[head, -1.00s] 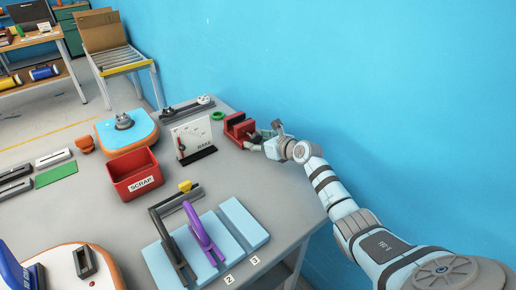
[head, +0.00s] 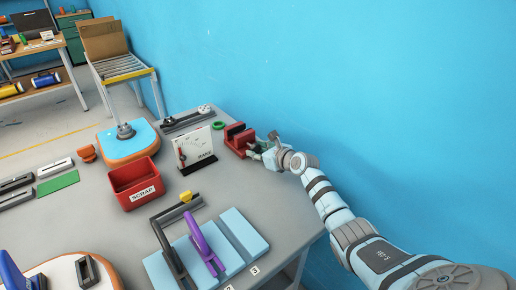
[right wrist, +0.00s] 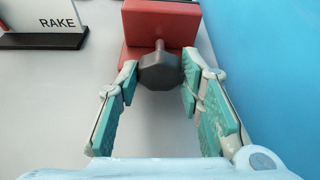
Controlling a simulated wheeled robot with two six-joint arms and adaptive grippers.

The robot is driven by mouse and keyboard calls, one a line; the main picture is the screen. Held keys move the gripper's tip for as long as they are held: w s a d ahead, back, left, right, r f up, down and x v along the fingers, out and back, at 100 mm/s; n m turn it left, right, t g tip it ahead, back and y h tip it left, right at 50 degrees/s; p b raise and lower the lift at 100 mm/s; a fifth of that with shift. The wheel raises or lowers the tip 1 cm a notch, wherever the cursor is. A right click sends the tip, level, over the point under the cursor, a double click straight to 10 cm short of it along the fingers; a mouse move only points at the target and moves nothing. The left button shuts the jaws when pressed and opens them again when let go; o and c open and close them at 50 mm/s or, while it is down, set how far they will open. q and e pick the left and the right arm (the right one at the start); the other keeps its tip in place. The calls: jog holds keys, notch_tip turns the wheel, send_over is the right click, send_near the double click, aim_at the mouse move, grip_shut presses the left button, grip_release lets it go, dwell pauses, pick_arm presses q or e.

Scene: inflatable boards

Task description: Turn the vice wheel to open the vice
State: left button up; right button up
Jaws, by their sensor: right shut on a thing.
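The red vice (head: 236,137) sits at the far right corner of the grey table, close to the blue wall. Its grey wheel (right wrist: 160,72) is a faceted knob on the near face of the red vice body (right wrist: 160,25) in the right wrist view. My right gripper (head: 262,148) reaches in from the right at the vice. In the right wrist view, its teal fingers (right wrist: 160,82) are on either side of the wheel, shut on it. The vice jaws are too small to judge how far apart they are. My left gripper is not in view.
A white RAKE gauge (head: 194,148) stands left of the vice, with a green ring (head: 218,125) behind it. A red SCRAP bin (head: 136,182), a light blue board (head: 240,233) and a purple lever (head: 205,240) are nearer.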

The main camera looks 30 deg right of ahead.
jog(key=n+p, duration=0.1)
jog(key=p, duration=0.1)
jog(key=h+p, duration=0.1)
jog(key=shift+a+r+n+p, duration=0.1)
jog(key=shift+r+n+p, duration=0.1)
jog(key=shift+n+p, duration=0.2)
jog(key=shift+f+n+h+p, duration=0.1)
jog(key=shift+n+h+p, duration=0.3)
jog(key=shift+n+p, duration=0.1)
jog(key=shift+f+n+t+h+p, duration=0.15)
jog(key=shift+n+t+h+p, duration=0.25)
jog(key=shift+n, duration=0.3)
jog(key=o, duration=1.2)
jog(key=shift+c, duration=0.2)
jog(key=shift+s, duration=0.1)
jog(key=v, duration=1.2)
jog(key=shift+a, duration=0.15)
